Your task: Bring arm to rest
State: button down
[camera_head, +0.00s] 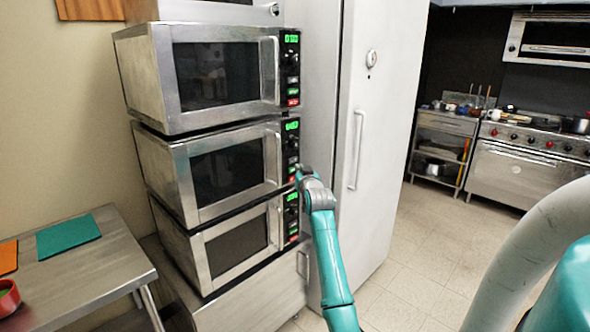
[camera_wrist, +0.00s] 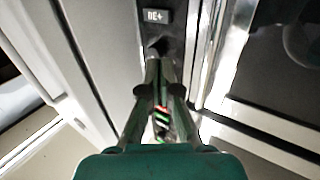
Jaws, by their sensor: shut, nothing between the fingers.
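My teal arm reaches up from the bottom middle in the head view. My gripper (camera_head: 302,172) is at the right edge of the stacked microwaves, by the control panel of the middle microwave (camera_head: 229,168). In the wrist view my gripper (camera_wrist: 162,62) is shut and empty, its fingertips close together over a dark control panel (camera_wrist: 160,32) with a small lit label. I cannot tell whether the tips touch the panel. Red and green lights show between the fingers.
An upper microwave (camera_head: 214,75) and a lower microwave (camera_head: 235,246) complete the visible stack. A tall white fridge (camera_head: 378,120) stands just right of my gripper. A steel table (camera_head: 90,270) is at the left. The tiled floor (camera_head: 418,262) on the right is clear, with a stove (camera_head: 515,165) beyond.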

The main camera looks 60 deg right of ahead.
jog(key=s, duration=0.7)
jog(key=shift+s+a, duration=0.25)
jog(key=shift+a, duration=0.05)
